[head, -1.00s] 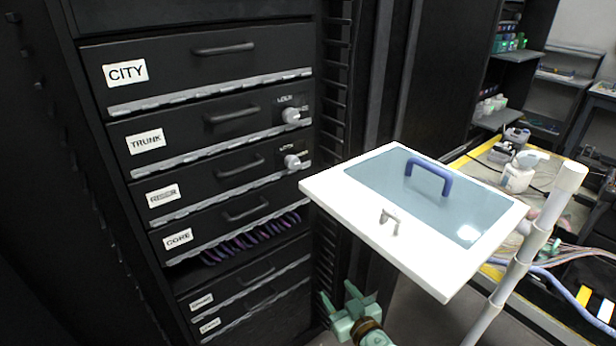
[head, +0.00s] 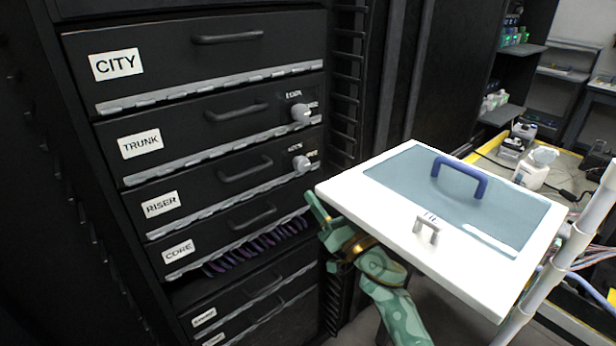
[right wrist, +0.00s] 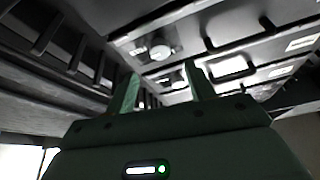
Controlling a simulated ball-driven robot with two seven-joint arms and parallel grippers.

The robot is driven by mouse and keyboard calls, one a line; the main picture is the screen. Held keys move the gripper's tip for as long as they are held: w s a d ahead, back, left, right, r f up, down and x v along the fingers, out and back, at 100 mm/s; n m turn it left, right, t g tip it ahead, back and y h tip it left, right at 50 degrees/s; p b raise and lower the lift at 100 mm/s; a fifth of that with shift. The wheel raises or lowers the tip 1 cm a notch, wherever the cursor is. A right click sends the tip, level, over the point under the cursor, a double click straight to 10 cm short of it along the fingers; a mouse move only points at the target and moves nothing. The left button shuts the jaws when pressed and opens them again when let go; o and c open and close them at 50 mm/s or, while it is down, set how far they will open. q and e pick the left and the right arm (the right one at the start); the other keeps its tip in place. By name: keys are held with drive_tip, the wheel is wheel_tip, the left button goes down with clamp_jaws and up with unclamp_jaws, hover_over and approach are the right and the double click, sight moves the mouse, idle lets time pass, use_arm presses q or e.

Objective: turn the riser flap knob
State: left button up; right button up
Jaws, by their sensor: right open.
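The riser flap (head: 205,192) is the black front labelled RISER in the rack. Its round pale knob (head: 302,163) sits at its right end; a similar knob (head: 300,112) is on the TRUNK flap above. My right gripper (head: 320,213) is below the riser knob, partly hidden by the white tray's corner. In the right wrist view its two green fingers (right wrist: 161,70) are apart with nothing between them. Two knobs show beyond the fingertips there; the larger, nearer one (right wrist: 160,52) appears to be the riser knob. The gripper is not touching it. My left gripper is out of view.
A white tray (head: 467,277) with a blue-grey panel and blue handle stands right of the rack, close above my right arm. Purple cables (head: 255,248) hang below the CORE flap. A pale pole (head: 560,260) and a yellow-edged bench (head: 490,150) are at right.

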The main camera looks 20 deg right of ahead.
sight(304, 168)
drive_tip(key=b+x, duration=0.1)
drive_tip(key=x, duration=0.6)
drive_tip(key=shift+w, duration=0.15)
drive_tip(key=c, duration=1)
